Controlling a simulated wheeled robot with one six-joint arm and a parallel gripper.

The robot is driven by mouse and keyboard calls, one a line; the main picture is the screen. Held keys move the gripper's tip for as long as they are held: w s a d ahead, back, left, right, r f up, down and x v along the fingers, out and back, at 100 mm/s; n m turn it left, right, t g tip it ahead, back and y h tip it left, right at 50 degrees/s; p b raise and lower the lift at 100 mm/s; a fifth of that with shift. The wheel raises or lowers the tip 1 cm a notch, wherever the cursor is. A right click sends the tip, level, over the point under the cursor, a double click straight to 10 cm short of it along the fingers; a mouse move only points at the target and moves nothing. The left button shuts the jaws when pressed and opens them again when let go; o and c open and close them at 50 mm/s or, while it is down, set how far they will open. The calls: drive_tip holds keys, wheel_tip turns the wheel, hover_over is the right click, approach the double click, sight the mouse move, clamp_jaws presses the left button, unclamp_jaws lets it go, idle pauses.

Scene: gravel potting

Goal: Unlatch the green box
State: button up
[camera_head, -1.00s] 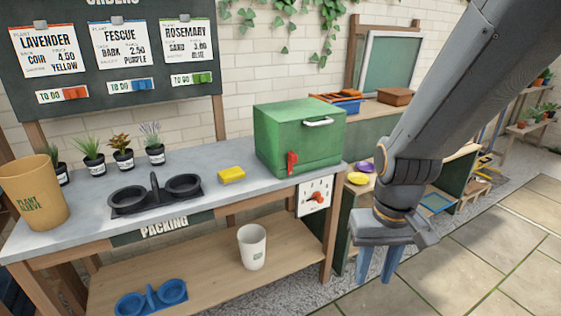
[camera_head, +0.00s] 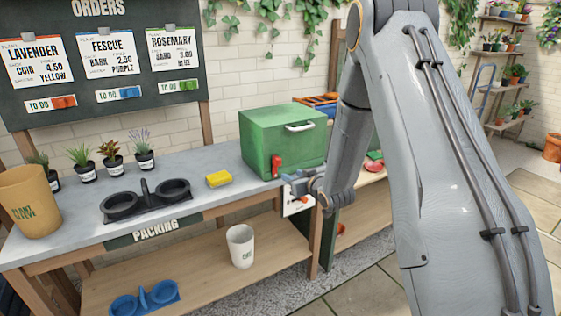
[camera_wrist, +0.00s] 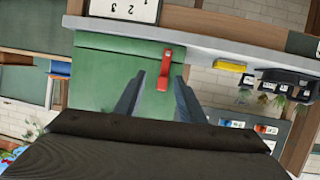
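The green box (camera_head: 285,140) stands shut at the right end of the grey bench, with a pale handle (camera_head: 300,127) on its front. Its red latch (camera_head: 277,165) hangs low on the front face. My gripper (camera_head: 290,178) is just in front of the box, close to the latch. In the wrist view my gripper (camera_wrist: 160,78) is open, and the red latch (camera_wrist: 165,70) shows between and slightly beyond its two fingertips, nearer the right finger. I cannot tell whether a finger touches it. The green box (camera_wrist: 105,70) fills the middle behind.
A yellow sponge (camera_head: 218,179) lies left of the box. A black two-cup holder (camera_head: 145,202) and several small potted plants stand farther left. A dial panel (camera_wrist: 125,10) hangs below the bench edge, partly hidden by my gripper in the head view. A white cup (camera_head: 240,245) stands on the lower shelf.

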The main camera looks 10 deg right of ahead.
sight(279, 162)
drive_tip(key=w+a+t+y, duration=0.1)
drive_tip(key=w, duration=0.2)
drive_tip(key=w+a+t+p, duration=0.1)
drive_tip(key=w, duration=0.2)
drive_tip(key=w+a+t+y+p, duration=0.1)
drive_tip(key=w, duration=0.2)
drive_tip(key=shift+r+n+y, duration=0.3)
drive_tip(key=shift+r+n, duration=0.1)
drive_tip(key=shift+c, duration=0.4)
clamp_jaws()
